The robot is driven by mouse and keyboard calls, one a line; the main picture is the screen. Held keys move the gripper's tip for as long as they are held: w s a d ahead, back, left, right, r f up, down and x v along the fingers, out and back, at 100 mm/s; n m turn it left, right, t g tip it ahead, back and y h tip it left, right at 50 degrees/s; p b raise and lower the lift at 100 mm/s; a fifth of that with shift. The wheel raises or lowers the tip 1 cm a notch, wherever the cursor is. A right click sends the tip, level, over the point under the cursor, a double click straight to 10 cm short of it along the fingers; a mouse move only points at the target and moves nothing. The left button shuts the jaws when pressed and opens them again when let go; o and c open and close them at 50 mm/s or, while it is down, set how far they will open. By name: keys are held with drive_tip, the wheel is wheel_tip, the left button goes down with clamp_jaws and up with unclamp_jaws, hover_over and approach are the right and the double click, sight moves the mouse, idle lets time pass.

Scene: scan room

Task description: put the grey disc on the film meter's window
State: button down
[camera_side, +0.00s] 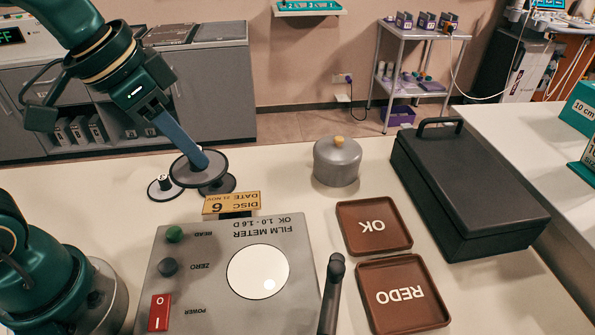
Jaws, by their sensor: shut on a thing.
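My gripper (203,161) is shut on a grey disc (184,174) with a dark rim, at upper left of centre in the side view. The blue fingers hide part of its top. The disc looks raised above the table, over or just in front of other round pieces; the exact gap cannot be told. The film meter (200,262) is a grey box in front, with its lettering upside down. Its round white window (257,278) is bare, to the lower right of the disc.
A white-and-dark disc (156,194) and a dark round piece (224,187) lie by the held disc. A yellow label (232,203) stands behind the meter. A dark lever (329,300), OK tray (350,243), REDO tray (380,318), lidded pot (337,163) and black case (465,180) are right.

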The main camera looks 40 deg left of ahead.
drive_tip(key=d+f, duration=0.2)
drive_tip(key=d, duration=0.1)
drive_tip(key=s+d+f, duration=0.1)
drive_tip(key=d+f, duration=0.1)
drive_tip(key=d, duration=0.2)
drive_tip(key=s+d+f, duration=0.1)
drive_tip(key=d+f, duration=0.1)
drive_tip(key=d, duration=0.2)
drive_tip(key=shift+d+f, duration=0.1)
drive_tip(key=shift+f, duration=0.25)
drive_tip(key=shift+d+f, duration=0.1)
drive_tip(key=shift+f, duration=1.95)
drive_tip(key=shift+f, duration=0.1)
drive_tip(key=c, duration=0.7)
unclamp_jaws()
